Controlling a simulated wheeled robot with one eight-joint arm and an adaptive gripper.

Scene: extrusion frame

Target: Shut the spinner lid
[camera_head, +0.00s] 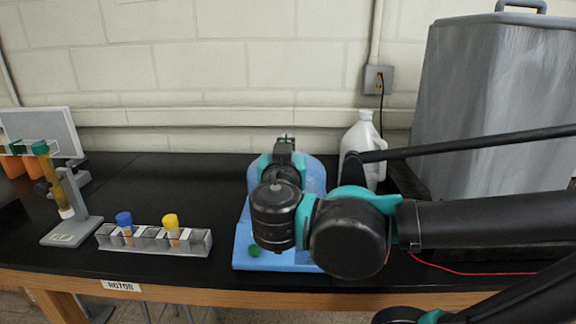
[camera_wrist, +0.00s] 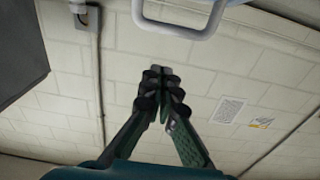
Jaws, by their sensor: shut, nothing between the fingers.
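The spinner is a light blue device in the middle of the bench, with a green button on the front of its base (camera_head: 243,240). Its rounded blue lid (camera_head: 317,178) appears to stand raised at the back. My arm covers most of the spinner, so its bowl and hinge are hidden. My gripper (camera_head: 286,140) is shut and empty, at the top of the raised lid in the head view. In the wrist view my fingers (camera_wrist: 162,88) are together, and a pale loop like a handle (camera_wrist: 180,32) shows beyond them, apart from the tips.
A tube rack (camera_head: 150,243) with blue-capped and yellow-capped tubes stands left of the spinner. A tube stand (camera_head: 72,228) is farther left. A white jug (camera_head: 362,150) is close behind on the right, by a large grey bin (camera_head: 490,100). A red wire (camera_head: 450,270) lies at front right.

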